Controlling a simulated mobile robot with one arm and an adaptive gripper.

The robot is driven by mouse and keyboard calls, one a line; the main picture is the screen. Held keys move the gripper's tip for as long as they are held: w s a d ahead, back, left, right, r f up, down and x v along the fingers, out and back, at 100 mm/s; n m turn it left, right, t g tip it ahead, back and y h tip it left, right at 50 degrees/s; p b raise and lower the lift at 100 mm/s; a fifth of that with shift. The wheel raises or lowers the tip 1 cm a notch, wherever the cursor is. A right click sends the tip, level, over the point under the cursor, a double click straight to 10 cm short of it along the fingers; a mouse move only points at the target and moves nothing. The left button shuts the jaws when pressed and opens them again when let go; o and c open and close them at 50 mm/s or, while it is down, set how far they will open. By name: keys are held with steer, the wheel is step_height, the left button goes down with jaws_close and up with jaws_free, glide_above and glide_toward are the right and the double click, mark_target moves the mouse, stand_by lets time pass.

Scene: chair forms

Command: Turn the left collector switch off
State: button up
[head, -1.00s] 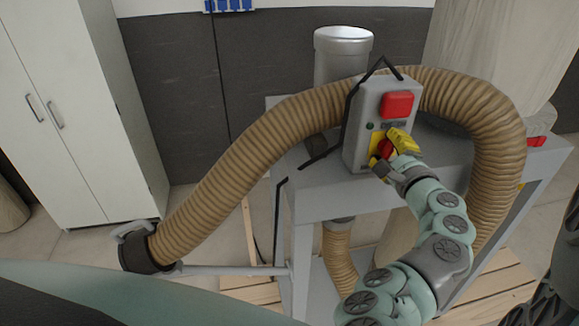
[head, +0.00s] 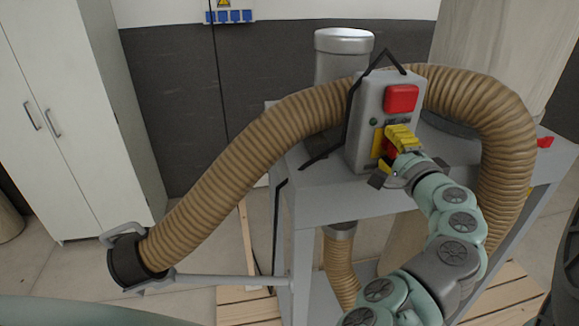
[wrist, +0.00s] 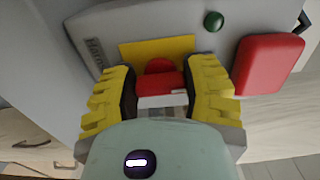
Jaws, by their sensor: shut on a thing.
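The collector's grey switch box (head: 370,98) stands on the grey machine frame in the head view. A red rotary switch knob (wrist: 162,78) sits on a yellow plate (wrist: 130,50) on the box's face. My gripper (head: 397,146) is at this plate, its yellow fingers around the knob. In the wrist view my gripper (wrist: 162,95) has one finger on each side of the knob, shut on it. The fingers hide most of the knob in the head view. A large red button (head: 401,98) and a small green button (wrist: 213,21) are on the same face.
A brown ribbed hose (head: 235,155) arches behind the box and down both sides. A grey canister (head: 342,55) stands behind it. A white cabinet (head: 100,120) is at the left. Another red switch (head: 545,142) shows at the right edge of the frame.

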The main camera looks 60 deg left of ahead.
steer(key=shift+s, duration=0.1)
steer(key=o, duration=1.2)
steer(key=v, duration=1.2)
